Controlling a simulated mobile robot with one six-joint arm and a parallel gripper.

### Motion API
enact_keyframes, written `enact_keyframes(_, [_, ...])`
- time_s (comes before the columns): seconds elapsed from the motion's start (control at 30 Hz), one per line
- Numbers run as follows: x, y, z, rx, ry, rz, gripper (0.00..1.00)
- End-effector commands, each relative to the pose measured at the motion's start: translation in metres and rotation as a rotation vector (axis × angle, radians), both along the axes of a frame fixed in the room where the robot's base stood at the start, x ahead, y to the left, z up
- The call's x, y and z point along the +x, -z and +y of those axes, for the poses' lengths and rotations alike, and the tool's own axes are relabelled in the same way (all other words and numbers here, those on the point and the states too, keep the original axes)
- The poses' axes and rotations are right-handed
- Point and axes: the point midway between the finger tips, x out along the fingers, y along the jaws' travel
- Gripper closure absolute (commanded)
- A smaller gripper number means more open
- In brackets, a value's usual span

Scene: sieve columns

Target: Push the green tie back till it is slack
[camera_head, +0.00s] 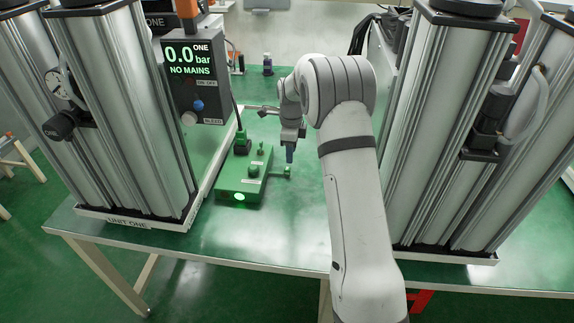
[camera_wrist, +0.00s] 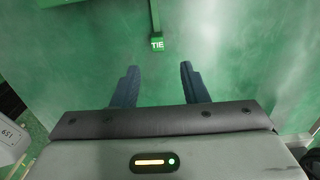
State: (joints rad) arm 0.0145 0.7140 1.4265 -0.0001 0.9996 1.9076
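The green tie (camera_wrist: 157,44) shows in the wrist view as a small block with a white "TIE" label, at the end of a thin green rod. In the head view the tie (camera_head: 287,171) sticks out to the right of a low green box (camera_head: 241,184) with a lit green lamp on its front. My gripper (camera_head: 290,157) points down just above the tie end in the head view. In the wrist view the two blue fingers of my gripper (camera_wrist: 158,68) are apart with nothing between them; the tie lies just beyond their tips, about midway. Whether they touch it I cannot tell.
Left stands a metal column unit (camera_head: 125,110) marked UNIT ONE, with a panel (camera_head: 190,70) reading 0.0 bar, NO MAINS. Another column unit (camera_head: 440,120) stands right, beyond my arm. The green table (camera_head: 250,235) is clear in front of the box.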

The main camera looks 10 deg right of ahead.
Motion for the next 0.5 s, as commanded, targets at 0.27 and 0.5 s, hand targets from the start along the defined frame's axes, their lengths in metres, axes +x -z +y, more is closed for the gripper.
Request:
enact_keyframes(0.27, [-0.002,0.044,0.015,0.0,-0.026,0.005,0.6])
enact_keyframes(0.5, [-0.001,0.068,0.018,0.0,-0.032,0.002,0.6])
